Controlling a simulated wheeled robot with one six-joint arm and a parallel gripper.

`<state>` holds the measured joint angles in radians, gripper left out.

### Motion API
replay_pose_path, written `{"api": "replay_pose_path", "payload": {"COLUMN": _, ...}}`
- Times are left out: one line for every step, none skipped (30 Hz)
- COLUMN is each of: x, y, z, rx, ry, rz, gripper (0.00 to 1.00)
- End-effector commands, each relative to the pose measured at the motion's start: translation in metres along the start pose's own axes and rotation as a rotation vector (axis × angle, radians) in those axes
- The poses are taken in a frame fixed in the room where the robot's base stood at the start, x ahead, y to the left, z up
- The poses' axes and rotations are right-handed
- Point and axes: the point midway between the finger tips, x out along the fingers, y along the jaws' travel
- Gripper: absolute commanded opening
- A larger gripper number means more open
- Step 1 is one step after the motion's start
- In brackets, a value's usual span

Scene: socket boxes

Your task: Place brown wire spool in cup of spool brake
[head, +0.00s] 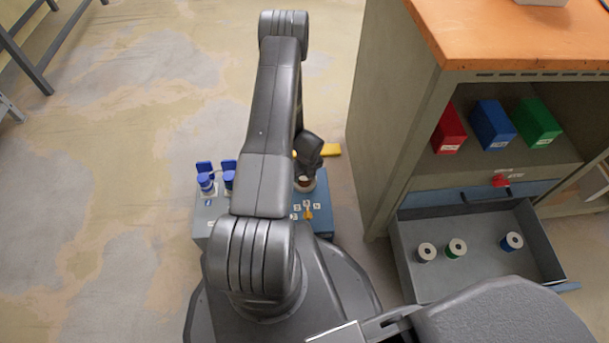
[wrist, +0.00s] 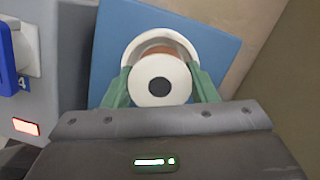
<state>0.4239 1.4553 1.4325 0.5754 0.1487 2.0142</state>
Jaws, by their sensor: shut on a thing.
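The brown wire spool (wrist: 158,80) is between the green fingers of my gripper (wrist: 160,90) in the wrist view. Its white end with a dark centre hole faces the camera, and a strip of brown wire shows behind it. The white round cup (wrist: 131,56) of the spool brake shows around the far side of the spool, on a blue plate (wrist: 100,75). I cannot tell how deep the spool sits in the cup. In the head view the brown spool (head: 305,184) shows small below my wrist, and my arm hides much of the device.
An open drawer (head: 415,285) at the right holds a black-and-white spool (head: 426,252), a green spool (head: 457,248) and a blue spool (head: 511,241). Red (head: 449,132), blue (head: 492,126) and green (head: 536,123) boxes stand on the shelf above.

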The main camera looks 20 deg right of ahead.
Motion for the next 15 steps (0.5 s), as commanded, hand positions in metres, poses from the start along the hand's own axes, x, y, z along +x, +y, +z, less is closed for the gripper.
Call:
{"api": "replay_pose_path", "payload": {"x": -0.0002, "y": 0.0000, "z": 0.0000, "rx": 0.000, "ry": 0.000, "rz": 0.000, "gripper": 0.24}}
{"api": "replay_pose_path", "payload": {"x": 0.0004, "y": 0.0001, "z": -0.0002, "rx": 0.000, "ry": 0.000, "rz": 0.000, "gripper": 0.24}}
{"api": "replay_pose_path", "payload": {"x": 0.0019, "y": 0.0001, "z": -0.0004, "rx": 0.000, "ry": 0.000, "rz": 0.000, "gripper": 0.24}}
{"api": "replay_pose_path", "payload": {"x": 0.0031, "y": 0.0001, "z": -0.0006, "rx": 0.000, "ry": 0.000, "rz": 0.000, "gripper": 0.24}}
{"api": "replay_pose_path", "payload": {"x": 0.0042, "y": 0.0001, "z": -0.0008, "rx": 0.000, "ry": 0.000, "rz": 0.000, "gripper": 0.24}}
{"api": "replay_pose_path", "payload": {"x": 0.0054, "y": 0.0001, "z": -0.0009, "rx": 0.000, "ry": 0.000, "rz": 0.000, "gripper": 0.24}}
{"api": "replay_pose_path", "payload": {"x": 0.0063, "y": 0.0000, "z": -0.0010, "rx": 0.000, "ry": 0.000, "rz": 0.000, "gripper": 0.24}}
{"api": "replay_pose_path", "payload": {"x": 0.0073, "y": 0.0001, "z": -0.0012, "rx": 0.000, "ry": 0.000, "rz": 0.000, "gripper": 0.24}}
{"api": "replay_pose_path", "payload": {"x": 0.0086, "y": 0.0001, "z": -0.0014, "rx": 0.000, "ry": 0.000, "rz": 0.000, "gripper": 0.24}}
{"api": "replay_pose_path", "payload": {"x": 0.0088, "y": 0.0001, "z": -0.0015, "rx": 0.000, "ry": 0.000, "rz": 0.000, "gripper": 0.54}}
{"api": "replay_pose_path", "payload": {"x": 0.0082, "y": 0.0001, "z": -0.0014, "rx": 0.000, "ry": 0.001, "rz": 0.000, "gripper": 0.60}}
{"api": "replay_pose_path", "payload": {"x": 0.0084, "y": 0.0002, "z": -0.0015, "rx": -0.001, "ry": 0.001, "rz": 0.000, "gripper": 0.68}}
{"api": "replay_pose_path", "payload": {"x": 0.0086, "y": 0.0002, "z": -0.0016, "rx": -0.001, "ry": 0.001, "rz": 0.000, "gripper": 0.71}}
{"api": "replay_pose_path", "payload": {"x": 0.0089, "y": 0.0002, "z": -0.0017, "rx": -0.001, "ry": 0.001, "rz": 0.000, "gripper": 0.71}}
{"api": "replay_pose_path", "payload": {"x": 0.0089, "y": 0.0002, "z": -0.0017, "rx": -0.001, "ry": 0.001, "rz": 0.000, "gripper": 0.71}}
